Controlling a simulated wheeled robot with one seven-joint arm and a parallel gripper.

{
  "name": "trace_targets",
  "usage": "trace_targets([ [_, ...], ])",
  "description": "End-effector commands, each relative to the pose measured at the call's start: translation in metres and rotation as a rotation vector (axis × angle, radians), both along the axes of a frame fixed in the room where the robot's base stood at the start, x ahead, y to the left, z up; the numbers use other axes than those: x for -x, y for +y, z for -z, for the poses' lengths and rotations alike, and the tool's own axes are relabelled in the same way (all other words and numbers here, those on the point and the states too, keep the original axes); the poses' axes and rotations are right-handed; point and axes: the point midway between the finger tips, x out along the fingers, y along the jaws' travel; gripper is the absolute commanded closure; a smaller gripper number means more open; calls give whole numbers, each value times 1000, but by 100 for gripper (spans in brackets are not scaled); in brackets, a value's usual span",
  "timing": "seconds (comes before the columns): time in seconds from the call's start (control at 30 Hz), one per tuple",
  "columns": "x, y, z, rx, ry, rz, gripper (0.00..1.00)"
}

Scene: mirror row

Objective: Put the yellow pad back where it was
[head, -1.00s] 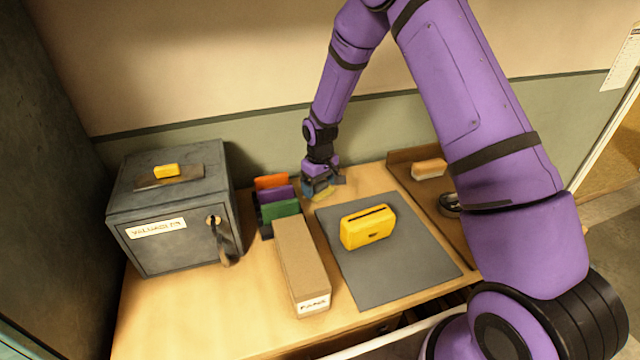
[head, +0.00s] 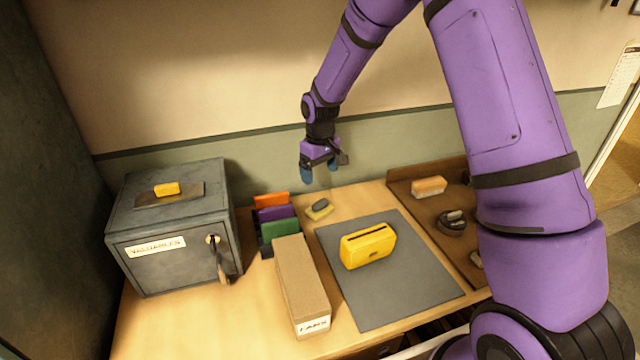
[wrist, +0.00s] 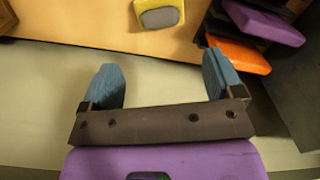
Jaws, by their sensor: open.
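A yellow pad (head: 313,214) with a grey grip on top lies flat on the wooden desk, behind the grey mat and right of the coloured folders. It also shows at the top edge of the wrist view (wrist: 179,8), partly cut off. My gripper (head: 320,171) is open and empty, pointing down above and a little behind the pad, clear of it. In the wrist view its two blue fingertips (wrist: 161,75) stand wide apart with nothing between them.
A yellow slotted box (head: 368,247) stands on the grey mat (head: 385,297). Orange, purple and green folders (head: 279,213) and a long cardboard box (head: 299,282) stand left. A dark safe (head: 170,230) bears a small yellow block (head: 166,189). A brown tray (head: 428,214) holds several items.

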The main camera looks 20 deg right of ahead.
Motion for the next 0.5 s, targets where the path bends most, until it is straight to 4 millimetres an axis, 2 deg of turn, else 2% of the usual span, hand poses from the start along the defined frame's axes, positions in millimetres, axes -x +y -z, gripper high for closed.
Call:
trace_targets([
  [0.33, 1, -1, -16, 0, -4, 2, 14],
  [0.43, 7, -4, -35, 3, -22, 13, 14],
  [0.5, 16, -8, -56, 5, -42, 26, 14],
])
